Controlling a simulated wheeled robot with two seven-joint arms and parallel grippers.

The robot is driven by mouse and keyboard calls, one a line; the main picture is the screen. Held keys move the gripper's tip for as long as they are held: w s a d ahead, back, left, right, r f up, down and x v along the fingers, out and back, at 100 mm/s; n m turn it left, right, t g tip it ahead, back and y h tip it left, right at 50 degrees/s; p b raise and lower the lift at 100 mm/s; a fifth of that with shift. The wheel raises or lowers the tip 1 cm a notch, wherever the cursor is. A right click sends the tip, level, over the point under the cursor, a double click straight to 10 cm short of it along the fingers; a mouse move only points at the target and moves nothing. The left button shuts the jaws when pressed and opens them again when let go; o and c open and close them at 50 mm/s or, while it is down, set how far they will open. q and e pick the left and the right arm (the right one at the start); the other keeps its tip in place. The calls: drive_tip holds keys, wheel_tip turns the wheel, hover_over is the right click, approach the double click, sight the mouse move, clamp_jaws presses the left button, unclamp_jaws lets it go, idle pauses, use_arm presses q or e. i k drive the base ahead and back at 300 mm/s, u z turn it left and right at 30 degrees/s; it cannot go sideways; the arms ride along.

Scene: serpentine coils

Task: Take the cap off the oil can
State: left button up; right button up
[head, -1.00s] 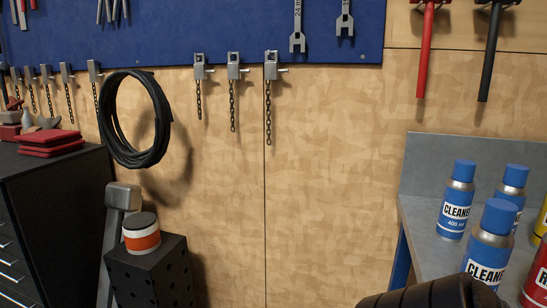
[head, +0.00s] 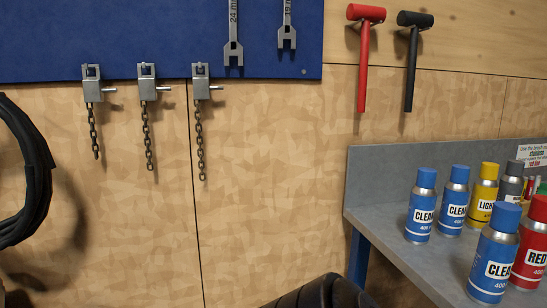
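I see no object that I can make out as the oil can. Several spray cans stand on the grey bench at the right in the head view: blue-capped cleaner cans (head: 422,207), a yellow can (head: 483,195), a dark grey can (head: 511,183) and a red can (head: 530,247). Their caps are on. Neither of my grippers shows in the head view.
The grey metal bench (head: 385,222) has a raised back edge and free room at its front left. Dark rounded tyre-like shapes (head: 325,292) stand at the bottom. A red mallet (head: 363,60), a black mallet (head: 411,65), chained clamps (head: 148,90) and a cable coil (head: 30,170) hang on the wall.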

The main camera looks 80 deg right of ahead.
sight(489, 170)
drive_tip(key=u, duration=0.65)
drive_tip(key=i, duration=0.85)
drive_tip(key=z, duration=4.15)
drive_tip(key=i, duration=1.4)
